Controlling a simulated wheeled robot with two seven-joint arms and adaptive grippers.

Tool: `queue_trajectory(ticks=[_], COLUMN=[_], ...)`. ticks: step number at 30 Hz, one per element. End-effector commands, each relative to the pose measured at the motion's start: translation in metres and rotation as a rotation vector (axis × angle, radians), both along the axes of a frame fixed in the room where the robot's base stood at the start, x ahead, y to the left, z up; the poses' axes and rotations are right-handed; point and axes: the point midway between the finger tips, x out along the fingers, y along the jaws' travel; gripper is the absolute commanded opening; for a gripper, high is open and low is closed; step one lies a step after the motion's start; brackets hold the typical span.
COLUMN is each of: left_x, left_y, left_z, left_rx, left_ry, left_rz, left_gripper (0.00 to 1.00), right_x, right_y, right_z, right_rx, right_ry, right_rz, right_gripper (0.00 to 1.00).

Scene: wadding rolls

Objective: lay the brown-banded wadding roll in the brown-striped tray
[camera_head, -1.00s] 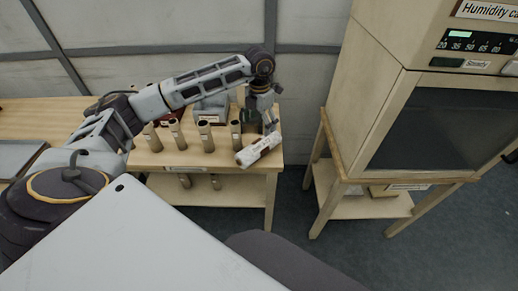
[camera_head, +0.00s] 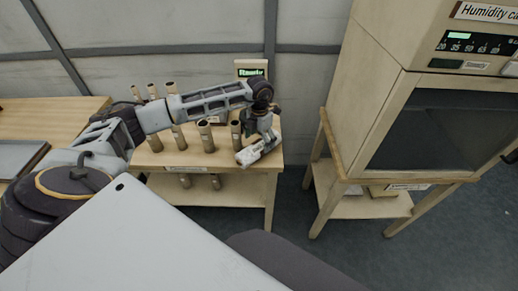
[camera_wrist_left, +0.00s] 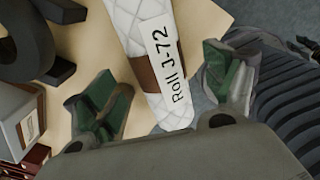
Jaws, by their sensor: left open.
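The brown-banded wadding roll (camera_head: 254,154) is a white quilted cylinder. It lies at an angle at the right front corner of the wooden table. In the left wrist view the roll (camera_wrist_left: 135,25) shows a brown band and a label reading "Roll J-72". My left gripper (camera_wrist_left: 168,85) is open, with its green fingertips on either side of the roll and a visible gap at the left finger. In the head view the left gripper (camera_head: 260,137) is right over the roll. I cannot make out the brown-striped tray. My right gripper is out of view.
Several upright tubes (camera_head: 206,138) stand on the table (camera_head: 225,160), left of the roll. A device with a green "Ready" display (camera_head: 251,73) stands behind. A humidity cabinet (camera_head: 420,125) stands on the right, with floor between it and the table.

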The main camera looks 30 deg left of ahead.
Motion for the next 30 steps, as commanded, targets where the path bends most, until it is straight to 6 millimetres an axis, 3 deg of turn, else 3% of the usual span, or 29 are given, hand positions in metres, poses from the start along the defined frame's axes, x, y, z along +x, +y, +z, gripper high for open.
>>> queue_trajectory(ticks=[11,24,30], left_x=[0.000,0.006,0.006], left_y=[0.000,0.001,0.001], left_z=[-0.003,-0.044,-0.052], left_rx=[-0.001,-0.001,0.000], left_ry=[0.001,0.002,0.001], left_rz=[0.000,0.000,0.000], left_gripper=[0.85,0.85,0.85], right_x=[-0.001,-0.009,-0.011], right_y=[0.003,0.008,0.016], right_z=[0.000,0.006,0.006], right_rx=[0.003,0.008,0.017], right_ry=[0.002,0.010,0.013], right_rz=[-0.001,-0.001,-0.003], right_gripper=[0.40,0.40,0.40])
